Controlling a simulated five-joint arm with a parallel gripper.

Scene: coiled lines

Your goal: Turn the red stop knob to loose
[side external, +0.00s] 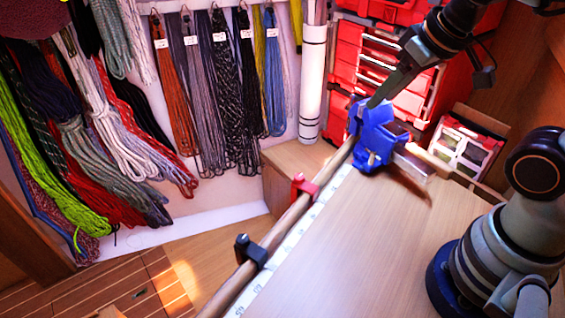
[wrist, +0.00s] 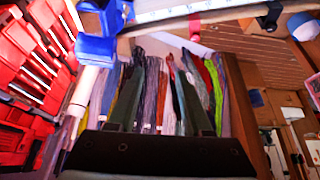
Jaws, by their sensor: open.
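The red stop knob (side external: 303,187) sits on a wooden rail along the edge of the bench, between the blue clamp and a black stop. Its turned angle is too small to read. In the wrist view the red stop knob (wrist: 194,27) shows small near the top, on the rail. My gripper (side external: 373,103) is open and empty, right above the blue clamp (side external: 372,135), up and to the right of the knob and apart from it. In the wrist view my gripper (wrist: 155,95) points at the hanging lines, with the knob beyond and above its fingers.
The black stop (side external: 250,252) sits nearer on the same rail, beside a white measuring scale (side external: 290,236). Coiled lines (side external: 205,95) hang on the back wall. Red drawers (side external: 375,62) stand behind my gripper. The bench top (side external: 350,250) is clear.

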